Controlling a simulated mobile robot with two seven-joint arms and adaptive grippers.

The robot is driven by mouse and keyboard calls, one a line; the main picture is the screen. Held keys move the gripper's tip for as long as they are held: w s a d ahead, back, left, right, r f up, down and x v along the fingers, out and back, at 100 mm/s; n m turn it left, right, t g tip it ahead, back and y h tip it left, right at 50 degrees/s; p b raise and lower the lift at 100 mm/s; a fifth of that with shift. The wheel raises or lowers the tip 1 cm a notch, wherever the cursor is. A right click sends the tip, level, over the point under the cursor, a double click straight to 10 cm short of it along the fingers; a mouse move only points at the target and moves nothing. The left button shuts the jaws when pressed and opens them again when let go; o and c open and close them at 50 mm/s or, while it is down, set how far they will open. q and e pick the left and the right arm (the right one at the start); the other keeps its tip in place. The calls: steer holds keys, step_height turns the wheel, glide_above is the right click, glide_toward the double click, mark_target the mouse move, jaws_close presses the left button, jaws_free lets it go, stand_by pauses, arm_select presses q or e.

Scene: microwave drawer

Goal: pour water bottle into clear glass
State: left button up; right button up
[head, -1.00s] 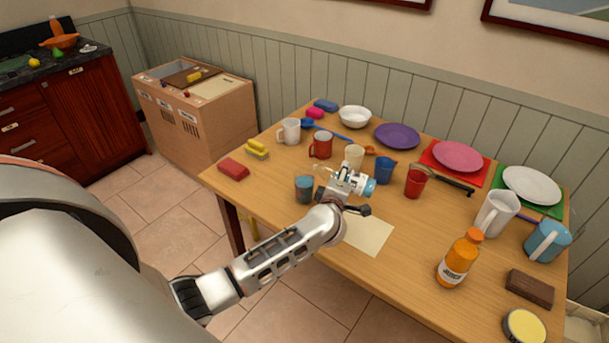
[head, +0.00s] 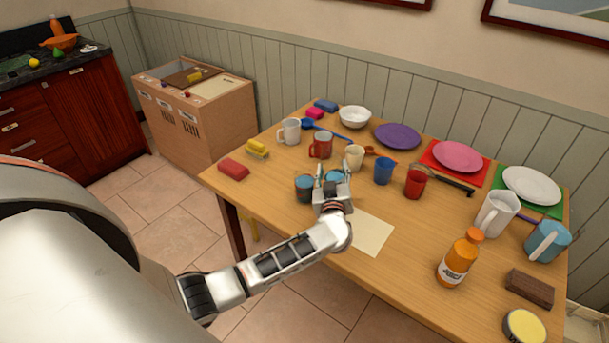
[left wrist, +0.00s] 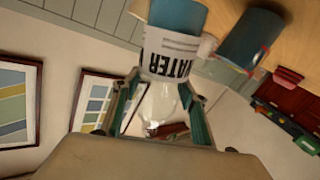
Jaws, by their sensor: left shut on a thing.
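The water bottle (left wrist: 172,50) has a white label reading "WATER", a blue lower part and a clear upper part. My left gripper (head: 333,178) is shut on it, and the fingers also show around its clear part in the left wrist view (left wrist: 160,105). The bottle is roughly upright over the table, partly hidden by the gripper in the head view. My right gripper is out of view.
Behind the gripper stand a cream cup (head: 354,157), a red mug (head: 320,146), a blue cup (head: 383,171) and a red cup (head: 416,182). A paper sheet (head: 367,232) lies at the front. An orange bottle (head: 460,258) stands farther right.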

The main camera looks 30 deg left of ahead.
mark_target(333, 161)
arm_select(q)
steer(key=shift+a+r+m+y, duration=0.25)
steer(key=shift+r+m, duration=0.25)
steer(key=shift+m, duration=0.4)
steer(key=shift+d+r, duration=0.1)
steer(key=shift+r, duration=1.9)
